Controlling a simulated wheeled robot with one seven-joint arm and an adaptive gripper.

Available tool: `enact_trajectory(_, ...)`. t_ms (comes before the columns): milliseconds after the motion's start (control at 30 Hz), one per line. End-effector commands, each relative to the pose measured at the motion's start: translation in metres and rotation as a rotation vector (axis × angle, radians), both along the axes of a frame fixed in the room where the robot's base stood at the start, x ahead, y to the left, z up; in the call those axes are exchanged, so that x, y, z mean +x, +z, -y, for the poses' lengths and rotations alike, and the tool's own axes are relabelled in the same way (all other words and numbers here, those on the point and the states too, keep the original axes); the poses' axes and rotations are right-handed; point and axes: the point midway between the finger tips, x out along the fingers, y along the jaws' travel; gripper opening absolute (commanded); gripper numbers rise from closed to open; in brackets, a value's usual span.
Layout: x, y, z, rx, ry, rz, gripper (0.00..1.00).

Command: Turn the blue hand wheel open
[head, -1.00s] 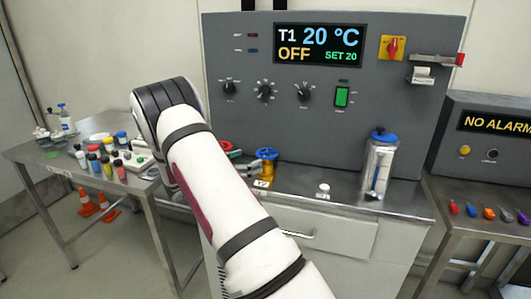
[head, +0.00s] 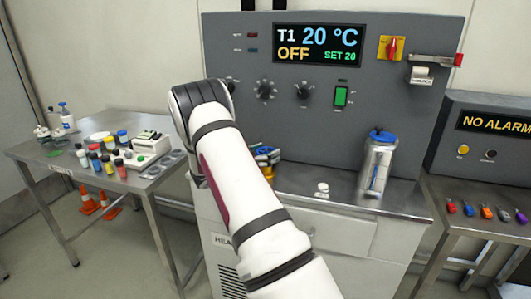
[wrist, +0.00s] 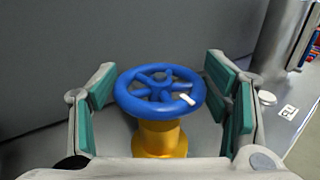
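The blue hand wheel (wrist: 160,91) sits on a yellow valve body (wrist: 160,138) in the wrist view. It has several spokes and a small white mark on its rim at the front right. My gripper (wrist: 164,88) is open, with one green-padded finger on each side of the wheel. A gap shows between each pad and the rim, so the fingers look apart from it. In the head view the wheel (head: 266,151) is partly hidden by my arm and gripper.
The grey panel stands close behind the wheel. A clear vessel with a blue cap (head: 379,163) stands to the right on the counter. A small white knob (head: 322,188) lies between them. A side table with bottles (head: 108,160) is at left.

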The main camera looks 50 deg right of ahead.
Motion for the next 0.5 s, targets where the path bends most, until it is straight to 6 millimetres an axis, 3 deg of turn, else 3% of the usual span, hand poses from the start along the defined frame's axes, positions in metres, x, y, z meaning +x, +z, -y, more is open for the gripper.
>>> enact_trajectory(33,0.0000,0.0001,-0.0001,0.000,0.000,0.000,0.50)
enact_trajectory(100,0.0000,0.0001,-0.0001,0.000,0.000,0.000,0.38)
enact_trajectory(500,-0.0016,0.0024,-0.0010,0.000,0.056,-0.003,0.38)
